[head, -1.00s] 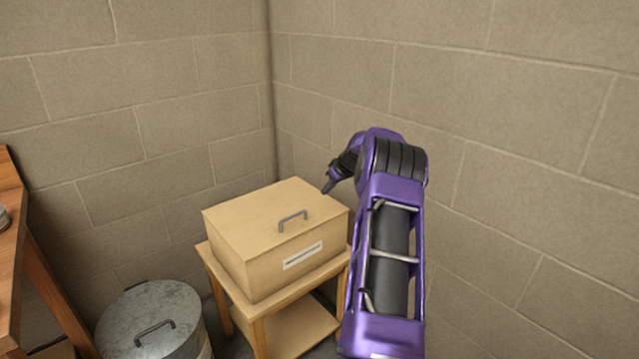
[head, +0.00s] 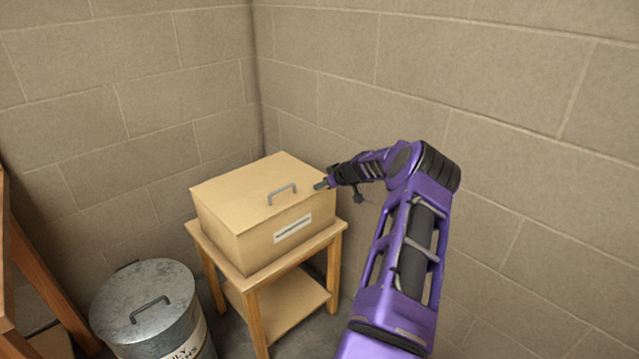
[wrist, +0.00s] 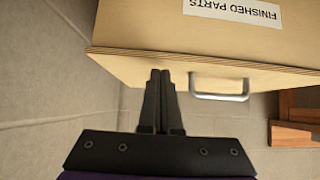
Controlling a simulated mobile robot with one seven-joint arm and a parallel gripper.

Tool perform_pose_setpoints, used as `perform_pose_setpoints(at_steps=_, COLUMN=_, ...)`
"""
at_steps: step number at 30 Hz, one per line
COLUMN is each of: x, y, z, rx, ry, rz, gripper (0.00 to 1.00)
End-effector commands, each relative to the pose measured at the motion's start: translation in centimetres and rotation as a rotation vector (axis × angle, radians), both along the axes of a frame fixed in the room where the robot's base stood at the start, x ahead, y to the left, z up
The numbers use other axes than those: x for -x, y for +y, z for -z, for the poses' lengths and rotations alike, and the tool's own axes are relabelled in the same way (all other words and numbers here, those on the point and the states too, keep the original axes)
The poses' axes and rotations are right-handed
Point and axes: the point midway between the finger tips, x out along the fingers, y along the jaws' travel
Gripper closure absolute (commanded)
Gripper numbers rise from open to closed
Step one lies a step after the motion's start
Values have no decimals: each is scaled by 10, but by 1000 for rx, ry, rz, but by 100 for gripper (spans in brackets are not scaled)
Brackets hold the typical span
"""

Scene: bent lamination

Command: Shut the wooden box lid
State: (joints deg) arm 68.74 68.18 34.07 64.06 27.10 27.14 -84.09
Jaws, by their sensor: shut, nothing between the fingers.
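The wooden box (head: 262,240) stands on a small wooden stand, with a white label on its front. Its lid (head: 240,185) lies down flat over the box top, with a grey handle (head: 283,193); I see no clear gap under it. My gripper (head: 320,185) is at the lid's right edge, right of the handle. In the wrist view, my gripper (wrist: 160,76) has its fingers together and empty, overlapping the lid (wrist: 130,67) beside the handle (wrist: 218,96). I cannot tell whether the fingertips touch the lid. The label there reads "FINISHED PARTS", upside down.
The stand (head: 262,280) has a lower shelf. A round metal bin (head: 145,300) with a lid handle stands at the lower left. A wooden bench (head: 40,275) is at the left edge. Block walls meet behind the box, with one wall along the right.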

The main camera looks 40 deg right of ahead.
Motion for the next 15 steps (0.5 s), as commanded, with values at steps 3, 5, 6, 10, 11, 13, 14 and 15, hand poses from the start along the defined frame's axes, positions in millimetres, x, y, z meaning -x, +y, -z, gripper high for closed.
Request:
perform_pose_setpoints(at_steps=3, x=0, y=0, z=0, rx=0, ry=-1, rz=0, gripper=100)
perform_pose_setpoints(at_steps=5, x=0, y=0, z=0, rx=0, ry=-1, rz=0, gripper=100)
perform_pose_setpoints(at_steps=6, x=0, y=0, z=0, rx=0, ry=-1, rz=0, gripper=100)
perform_pose_setpoints(at_steps=10, x=0, y=0, z=0, rx=0, ry=0, rz=0, gripper=100)
perform_pose_setpoints(at_steps=11, x=0, y=0, z=0, rx=0, ry=0, rz=0, gripper=100)
perform_pose_setpoints(at_steps=13, x=2, y=0, z=-2, rx=0, ry=-1, rz=0, gripper=100)
perform_pose_setpoints(at_steps=14, x=4, y=-1, z=-4, rx=1, ry=-1, rz=1, gripper=100)
perform_pose_setpoints(at_steps=15, x=7, y=-1, z=-7, rx=1, ry=-1, rz=2, gripper=100)
